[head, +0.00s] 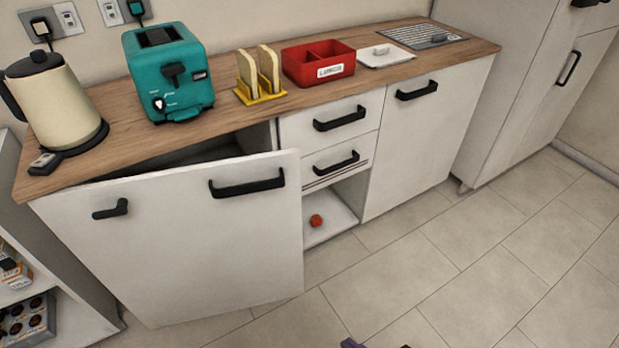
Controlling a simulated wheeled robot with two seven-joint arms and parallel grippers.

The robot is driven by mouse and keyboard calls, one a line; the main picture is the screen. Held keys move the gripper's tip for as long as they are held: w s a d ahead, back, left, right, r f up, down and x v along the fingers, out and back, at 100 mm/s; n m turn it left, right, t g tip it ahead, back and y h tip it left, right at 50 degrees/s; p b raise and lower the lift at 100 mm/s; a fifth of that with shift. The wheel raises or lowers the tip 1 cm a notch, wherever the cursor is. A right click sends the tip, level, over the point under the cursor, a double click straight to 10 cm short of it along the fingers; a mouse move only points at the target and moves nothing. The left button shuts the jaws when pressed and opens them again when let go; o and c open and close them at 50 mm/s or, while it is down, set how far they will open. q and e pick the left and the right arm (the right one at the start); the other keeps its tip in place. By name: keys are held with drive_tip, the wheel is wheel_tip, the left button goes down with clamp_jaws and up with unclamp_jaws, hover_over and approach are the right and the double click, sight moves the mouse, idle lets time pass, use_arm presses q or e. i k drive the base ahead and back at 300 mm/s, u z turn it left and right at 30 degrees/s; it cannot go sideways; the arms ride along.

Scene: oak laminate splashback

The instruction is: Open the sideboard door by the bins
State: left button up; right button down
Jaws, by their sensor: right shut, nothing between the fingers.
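The sideboard (420,139) stands along the wall under a wood top. Its wide white left door (210,250) stands partly open, its right edge swung out from the front and a dark gap showing above it. A black bar handle (247,183) is near the door's upper right; a shorter black handle piece (110,209) shows further left. The right-hand door (408,145) is closed. No bins can be made out. A small dark tip of my right gripper (352,343) shows at the bottom edge, shut and empty, apart from the door. My left gripper is out of view.
The top holds a kettle (52,105), teal toaster (175,80), toast rack (260,90) and red box (318,68). Two drawers (335,120) sit above an open niche with a red ball (316,220). A shelf unit (75,315) is left. The tiled floor (430,260) is clear.

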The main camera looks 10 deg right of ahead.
sight(209, 239)
drive_tip(key=u, duration=0.2)
drive_tip(key=k, duration=0.35)
drive_tip(key=z, duration=1.15)
drive_tip(key=i, duration=1.5)
drive_tip(key=u, duration=0.95)
